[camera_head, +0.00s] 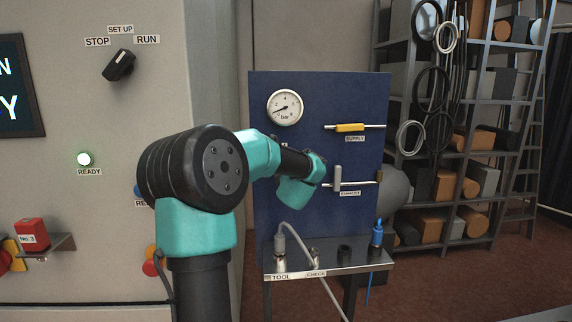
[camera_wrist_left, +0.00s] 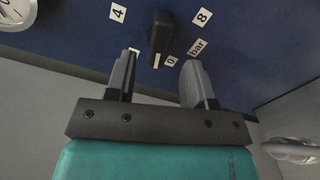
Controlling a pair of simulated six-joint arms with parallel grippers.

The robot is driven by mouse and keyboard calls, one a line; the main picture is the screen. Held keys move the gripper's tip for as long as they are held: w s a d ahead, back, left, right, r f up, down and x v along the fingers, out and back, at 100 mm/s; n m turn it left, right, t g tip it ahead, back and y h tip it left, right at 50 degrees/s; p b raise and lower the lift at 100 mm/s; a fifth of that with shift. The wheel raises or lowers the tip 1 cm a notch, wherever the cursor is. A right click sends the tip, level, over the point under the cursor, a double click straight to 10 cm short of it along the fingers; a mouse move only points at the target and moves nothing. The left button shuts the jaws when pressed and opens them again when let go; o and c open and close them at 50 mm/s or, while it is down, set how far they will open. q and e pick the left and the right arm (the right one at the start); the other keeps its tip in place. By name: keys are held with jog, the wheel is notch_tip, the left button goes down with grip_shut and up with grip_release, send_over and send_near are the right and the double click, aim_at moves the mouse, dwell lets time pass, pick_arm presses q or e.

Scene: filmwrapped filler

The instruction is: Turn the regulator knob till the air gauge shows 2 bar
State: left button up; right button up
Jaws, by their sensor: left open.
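The round white air gauge (camera_head: 285,107) is at the upper left of the blue panel (camera_head: 340,95); its needle points to the lower left, just below the 2. The regulator knob (camera_wrist_left: 158,35) is a black bar knob on the panel in the left wrist view, with a white mark at its lower end, near the 0 label. My arm hides the knob in the head view. My left gripper (camera_wrist_left: 160,63) is open and empty, its fingers to either side of the knob's lower end, apart from it. The gauge edge also shows in the wrist view (camera_wrist_left: 15,10).
The yellow supply handle (camera_head: 350,127) and grey exhaust handle (camera_head: 338,179) are on the panel's right side. A metal shelf (camera_head: 330,262) with a hose and blue plug stands below. A grey cabinet (camera_head: 100,200) with a selector switch (camera_head: 118,65) is at left.

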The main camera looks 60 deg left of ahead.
pick_arm(q)
jog(key=x, duration=0.6)
grip_shut()
dwell(0.4)
